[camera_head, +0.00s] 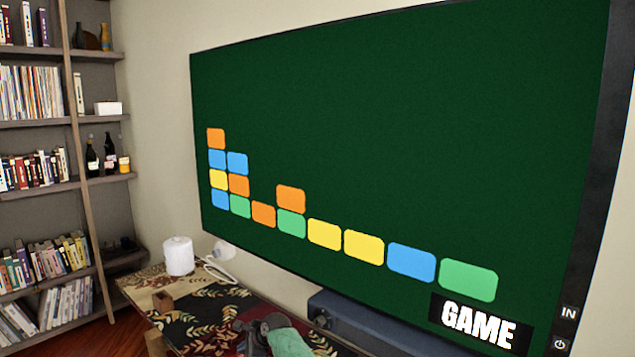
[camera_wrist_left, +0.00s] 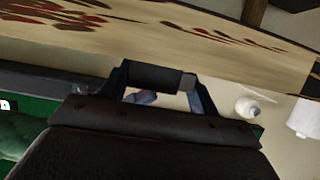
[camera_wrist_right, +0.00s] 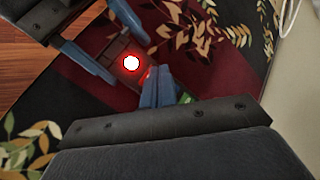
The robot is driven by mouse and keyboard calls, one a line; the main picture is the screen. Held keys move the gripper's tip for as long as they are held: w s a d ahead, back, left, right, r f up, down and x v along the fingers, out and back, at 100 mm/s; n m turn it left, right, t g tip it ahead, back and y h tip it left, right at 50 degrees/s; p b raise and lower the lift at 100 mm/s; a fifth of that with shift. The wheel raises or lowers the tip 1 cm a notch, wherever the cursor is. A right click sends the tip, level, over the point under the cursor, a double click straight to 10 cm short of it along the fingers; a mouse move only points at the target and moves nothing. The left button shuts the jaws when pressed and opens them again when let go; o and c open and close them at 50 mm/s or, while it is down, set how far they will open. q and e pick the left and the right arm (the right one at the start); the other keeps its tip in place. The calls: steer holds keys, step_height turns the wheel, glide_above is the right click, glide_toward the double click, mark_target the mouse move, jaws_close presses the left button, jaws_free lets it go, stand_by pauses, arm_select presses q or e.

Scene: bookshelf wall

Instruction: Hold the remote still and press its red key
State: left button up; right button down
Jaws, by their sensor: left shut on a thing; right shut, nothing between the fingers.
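In the right wrist view the remote (camera_wrist_right: 122,46) is a dark reddish-brown piece between the blue fingers of my left gripper (camera_wrist_right: 105,50). Its red key (camera_wrist_right: 131,63) glows with a white centre and red halo. My left gripper is shut on the remote; its fingers also show in the left wrist view (camera_wrist_left: 158,92), where the remote is not clear. My right gripper (camera_wrist_right: 152,76) is shut and empty, its tips close beside the key; I cannot tell whether they touch it. In the head view the grippers show only as a small dark cluster (camera_head: 258,335).
A table (camera_wrist_right: 215,60) with a leaf-patterned cloth lies below. A green thing (camera_head: 290,343) is by the grippers. A large screen (camera_head: 380,130) reading "GAME" and a bookshelf (camera_head: 75,120) bound the area.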

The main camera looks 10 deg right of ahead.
steer(key=shift+r, duration=0.3)
steer(key=shift+r, duration=2.9)
arm_select(q)
steer(key=o, duration=1.2)
steer(key=shift+c, duration=0.2)
steer(key=shift+a, duration=0.15)
